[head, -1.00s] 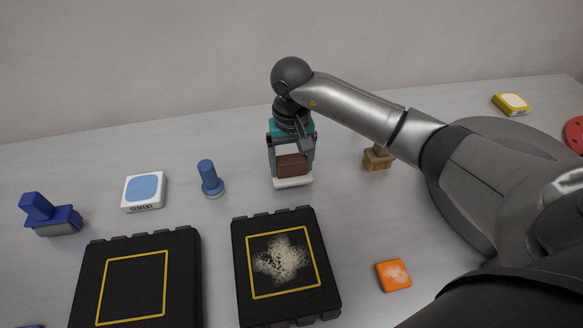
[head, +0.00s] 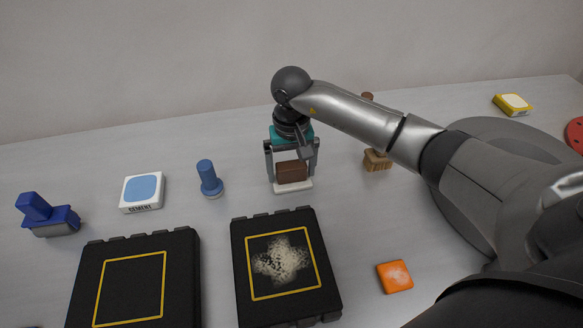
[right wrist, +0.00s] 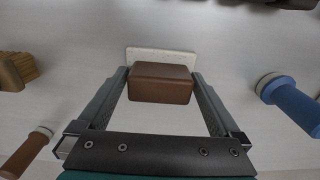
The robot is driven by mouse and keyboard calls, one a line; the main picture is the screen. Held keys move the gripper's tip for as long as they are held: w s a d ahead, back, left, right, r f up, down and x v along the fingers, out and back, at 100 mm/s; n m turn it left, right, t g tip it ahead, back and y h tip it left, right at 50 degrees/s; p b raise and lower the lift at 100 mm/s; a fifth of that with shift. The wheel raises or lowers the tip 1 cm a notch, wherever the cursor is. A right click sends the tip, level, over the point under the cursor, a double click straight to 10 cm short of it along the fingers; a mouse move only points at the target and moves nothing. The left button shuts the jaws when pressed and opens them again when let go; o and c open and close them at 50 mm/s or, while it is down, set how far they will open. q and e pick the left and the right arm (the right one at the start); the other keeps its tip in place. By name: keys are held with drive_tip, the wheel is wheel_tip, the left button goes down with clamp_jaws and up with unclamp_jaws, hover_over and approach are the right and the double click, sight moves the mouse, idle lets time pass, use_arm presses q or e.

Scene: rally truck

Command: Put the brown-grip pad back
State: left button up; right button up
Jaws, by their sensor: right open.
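The brown-grip pad (head: 293,174) has a brown block grip on a white base. It appears to sit flat on the table behind the right black case. My right gripper (head: 292,166) is over it, open, with one finger on each side of the brown grip. In the right wrist view the brown grip (right wrist: 160,84) lies between the spread fingers, with the white base (right wrist: 160,57) beyond. Narrow gaps seem to show between grip and fingers. My left gripper is not in view.
Two black cases with yellow squares stand in front, one plain (head: 134,285), one with a pale smudge (head: 285,262). A blue peg-shaped tool (head: 209,179) is left of the pad, a wooden brush (head: 376,160) right.

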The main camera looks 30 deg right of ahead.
sight(291, 165)
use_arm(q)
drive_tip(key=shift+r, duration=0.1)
use_arm(e)
drive_tip(key=shift+p, duration=0.3)
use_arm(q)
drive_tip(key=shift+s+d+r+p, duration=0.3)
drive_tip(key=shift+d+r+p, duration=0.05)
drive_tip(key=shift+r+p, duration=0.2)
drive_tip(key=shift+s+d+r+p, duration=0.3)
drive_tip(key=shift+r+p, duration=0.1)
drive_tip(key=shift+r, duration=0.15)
use_arm(e)
wheel_tip(291, 165, up, 15)
